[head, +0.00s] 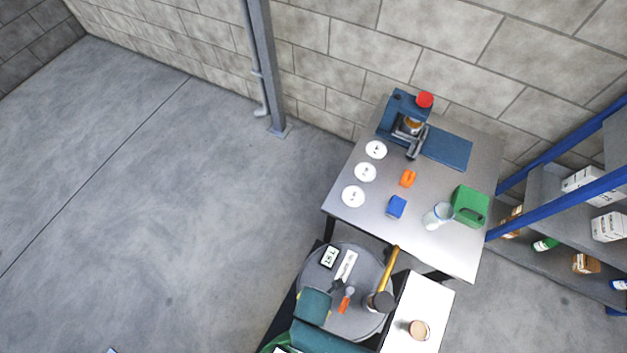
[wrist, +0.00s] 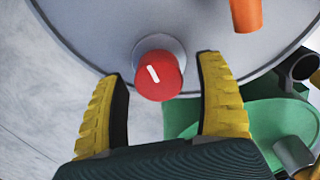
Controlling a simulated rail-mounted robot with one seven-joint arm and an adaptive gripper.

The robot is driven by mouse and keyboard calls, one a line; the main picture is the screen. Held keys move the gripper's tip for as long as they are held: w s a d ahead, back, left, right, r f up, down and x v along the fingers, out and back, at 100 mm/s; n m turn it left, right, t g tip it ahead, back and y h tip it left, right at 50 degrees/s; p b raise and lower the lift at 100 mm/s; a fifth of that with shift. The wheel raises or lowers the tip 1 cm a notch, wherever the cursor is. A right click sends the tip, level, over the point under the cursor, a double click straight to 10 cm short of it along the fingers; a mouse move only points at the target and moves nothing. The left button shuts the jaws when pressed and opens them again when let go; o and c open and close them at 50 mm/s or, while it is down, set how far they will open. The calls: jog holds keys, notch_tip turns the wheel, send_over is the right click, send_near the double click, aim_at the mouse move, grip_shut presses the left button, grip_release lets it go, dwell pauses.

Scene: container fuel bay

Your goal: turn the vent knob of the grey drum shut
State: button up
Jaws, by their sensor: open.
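The grey drum (head: 366,278) stands at the lower middle of the head view, and its lid also fills the top of the wrist view (wrist: 95,32). The red vent knob (wrist: 158,76) sits near the lid's edge in the wrist view. A short white mark on it runs slantwise, from upper left to lower right. My gripper (wrist: 163,67) is open, with one yellow finger on each side of the knob and gaps between. I cannot tell how high the fingers are above the lid. The knob cannot be made out in the head view, where my teal arm covers part of the lid.
A mallet (head: 379,301), an orange-handled tool (head: 346,301) and labels (head: 330,257) lie on the lid. A white stand with a cup (head: 418,330) is close at right. A steel table (head: 440,238) with a green canister (head: 470,206) stands behind. The floor at left is clear.

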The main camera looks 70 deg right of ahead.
jog(key=shift+f, duration=0.1)
jog(key=c, duration=1.2)
jog(key=shift+m+p, duration=0.3)
jog(key=shift+p, duration=0.05)
jog(key=m+p, duration=0.5)
jog(key=m, duration=0.3)
jog(key=shift+d, duration=0.1)
jog(key=m+p, duration=0.2)
jog(key=m, duration=0.2)
jog(key=m+p, duration=0.1)
jog(key=m, duration=0.4)
jog(key=shift+d, duration=0.1)
jog(key=shift+m, duration=0.3)
